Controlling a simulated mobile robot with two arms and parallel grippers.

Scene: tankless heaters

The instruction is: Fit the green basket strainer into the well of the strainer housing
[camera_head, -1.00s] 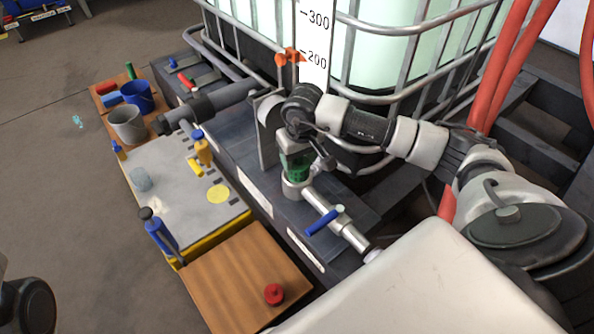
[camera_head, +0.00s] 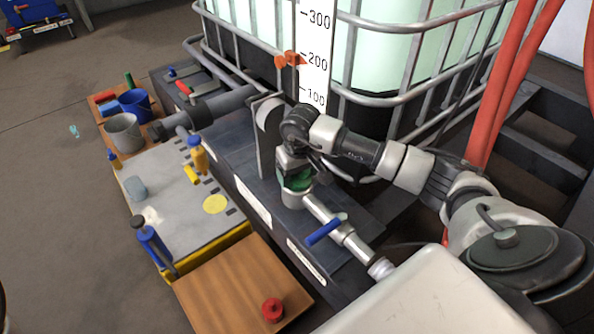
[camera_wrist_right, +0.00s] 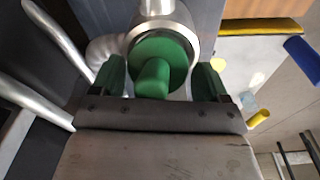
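The green basket strainer (camera_wrist_right: 172,52) shows from above in the right wrist view as a round green disc with a central knob (camera_wrist_right: 153,80). It sits at the mouth of the metal strainer housing (camera_wrist_right: 140,38), whose rim shows around its far side. How deep it sits in the well is hard to tell. The housing (camera_head: 294,199) stands upright on the dark ledge in the head view. My right gripper (camera_wrist_right: 161,82) is directly above it, open, its green-padded fingers on both sides of the knob with gaps. My left gripper is not in view.
A pipe with a blue-handled valve (camera_head: 325,229) runs from the housing toward the front right. A dark upright plate (camera_head: 266,135) and the caged tank (camera_head: 375,70) stand close behind. A wooden board (camera_head: 235,290) with a red knob (camera_head: 272,309) lies in front.

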